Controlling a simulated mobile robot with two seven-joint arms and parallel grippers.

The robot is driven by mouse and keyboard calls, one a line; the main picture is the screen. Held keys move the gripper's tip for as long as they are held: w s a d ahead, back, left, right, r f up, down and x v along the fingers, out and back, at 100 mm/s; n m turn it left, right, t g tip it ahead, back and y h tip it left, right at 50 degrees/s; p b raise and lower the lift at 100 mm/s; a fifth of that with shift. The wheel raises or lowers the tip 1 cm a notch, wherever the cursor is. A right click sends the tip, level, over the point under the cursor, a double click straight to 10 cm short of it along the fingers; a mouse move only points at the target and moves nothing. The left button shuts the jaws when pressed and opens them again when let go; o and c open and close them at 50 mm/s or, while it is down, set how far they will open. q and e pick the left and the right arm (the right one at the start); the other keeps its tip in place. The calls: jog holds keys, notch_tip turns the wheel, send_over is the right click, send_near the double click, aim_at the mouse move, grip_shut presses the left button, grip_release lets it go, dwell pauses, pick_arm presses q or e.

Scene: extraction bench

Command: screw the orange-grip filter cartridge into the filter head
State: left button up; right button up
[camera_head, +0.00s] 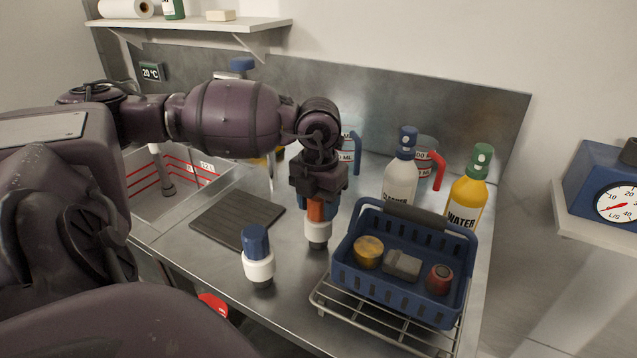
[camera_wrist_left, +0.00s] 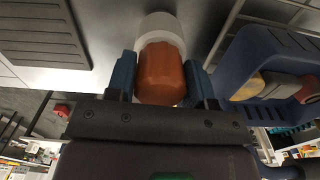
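The orange-grip filter cartridge (camera_head: 317,229) is upright at the middle of the steel bench, with a white body and dark lower end. My left gripper (camera_head: 318,200) is over it from above, with its fingers around the orange grip. In the left wrist view the orange grip (camera_wrist_left: 161,75) sits between the two blue fingers (camera_wrist_left: 160,82), which appear to touch its sides. I cannot tell whether its lower end rests on the bench. A similar blue-grip cartridge (camera_head: 257,255) stands to the left. I cannot make out the filter head. My right gripper is not in view.
A blue basket (camera_head: 400,290) with several small items sits on a wire rack (camera_head: 345,307) close to the right. A grey bottle (camera_head: 401,172), a yellow water bottle (camera_head: 466,192) and measuring jugs stand behind. A dark ribbed mat (camera_head: 237,218) and a sink lie left.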

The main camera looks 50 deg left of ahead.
pick_arm(q)
jog(key=c, duration=0.5)
jog(key=shift+r+p, duration=0.45)
jog(key=shift+r, duration=0.65)
jog(key=shift+r+p, duration=0.4)
jog(key=shift+r, duration=1.05)
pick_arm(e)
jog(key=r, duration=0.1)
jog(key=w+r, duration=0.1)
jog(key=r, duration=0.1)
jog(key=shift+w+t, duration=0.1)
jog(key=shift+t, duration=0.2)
